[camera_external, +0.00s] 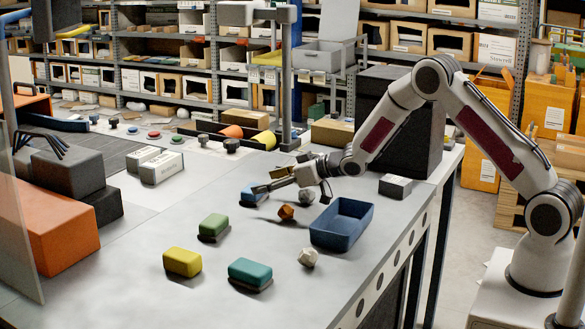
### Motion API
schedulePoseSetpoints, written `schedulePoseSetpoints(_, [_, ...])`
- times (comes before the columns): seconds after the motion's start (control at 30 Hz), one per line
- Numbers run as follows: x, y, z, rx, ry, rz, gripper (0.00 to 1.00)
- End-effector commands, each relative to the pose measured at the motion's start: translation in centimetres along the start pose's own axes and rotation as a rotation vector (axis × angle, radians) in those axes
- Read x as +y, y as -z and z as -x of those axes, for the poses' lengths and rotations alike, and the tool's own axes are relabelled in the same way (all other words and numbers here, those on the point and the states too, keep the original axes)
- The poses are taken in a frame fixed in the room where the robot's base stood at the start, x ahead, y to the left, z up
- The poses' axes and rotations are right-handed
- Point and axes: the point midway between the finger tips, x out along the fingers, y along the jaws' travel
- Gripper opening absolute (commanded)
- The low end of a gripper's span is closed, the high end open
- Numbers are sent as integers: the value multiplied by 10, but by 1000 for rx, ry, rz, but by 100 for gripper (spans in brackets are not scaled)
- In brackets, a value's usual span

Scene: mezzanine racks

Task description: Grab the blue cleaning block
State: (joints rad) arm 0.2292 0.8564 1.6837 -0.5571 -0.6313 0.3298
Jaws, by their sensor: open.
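The blue cleaning block (250,196) lies on the grey table, partly hidden behind my gripper (261,184). My gripper reaches in from the right, low over the table, with its fingers at the block. The jaws are open. I cannot tell from this one view whether the fingers touch the block or are just in front of or above it.
A blue tray (342,224) stands right of the block. Green (213,226), yellow (182,262) and teal (250,273) blocks lie nearer the front. A brown lump (286,212) and a white lump (308,258) lie near the tray.

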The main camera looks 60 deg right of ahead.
Motion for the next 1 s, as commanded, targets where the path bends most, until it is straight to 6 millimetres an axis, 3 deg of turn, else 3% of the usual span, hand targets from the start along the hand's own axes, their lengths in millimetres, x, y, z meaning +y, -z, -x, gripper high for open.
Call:
schedulePoseSetpoints(0.43, [0,-14,-6,-3,0,-1,75])
schedulePoseSetpoints(1.0, [0,-11,-50,-1,0,1,75])
